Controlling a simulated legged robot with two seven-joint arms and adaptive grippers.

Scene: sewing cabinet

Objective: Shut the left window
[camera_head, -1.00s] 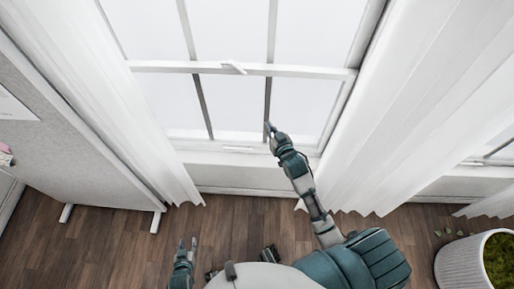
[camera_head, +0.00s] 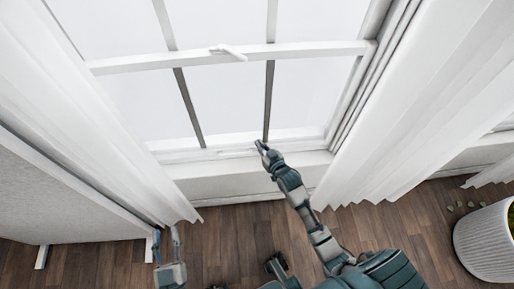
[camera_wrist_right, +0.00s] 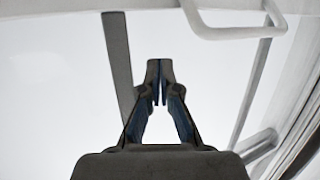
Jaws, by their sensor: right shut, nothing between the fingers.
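The window (camera_head: 225,57) has white frames, dark vertical bars and a horizontal middle rail with a white latch (camera_head: 230,52). Its bottom rail (camera_head: 200,153) lies low by the sill; I cannot tell whether a gap shows beneath it. My right gripper (camera_head: 260,146) is shut and empty, its tip in front of the bottom rail, towards the right. In the right wrist view, the shut fingertips (camera_wrist_right: 159,68) point towards a white rail with a bent white handle (camera_wrist_right: 236,32), which is above right of them and apart. My left gripper (camera_head: 165,238) is open and empty, low at the left.
White curtains (camera_head: 85,120) hang on both sides of the window. A grey partition panel (camera_head: 60,195) stands at the left, near my left gripper. A white planter (camera_head: 485,245) is at the right. The wooden floor between is mostly clear.

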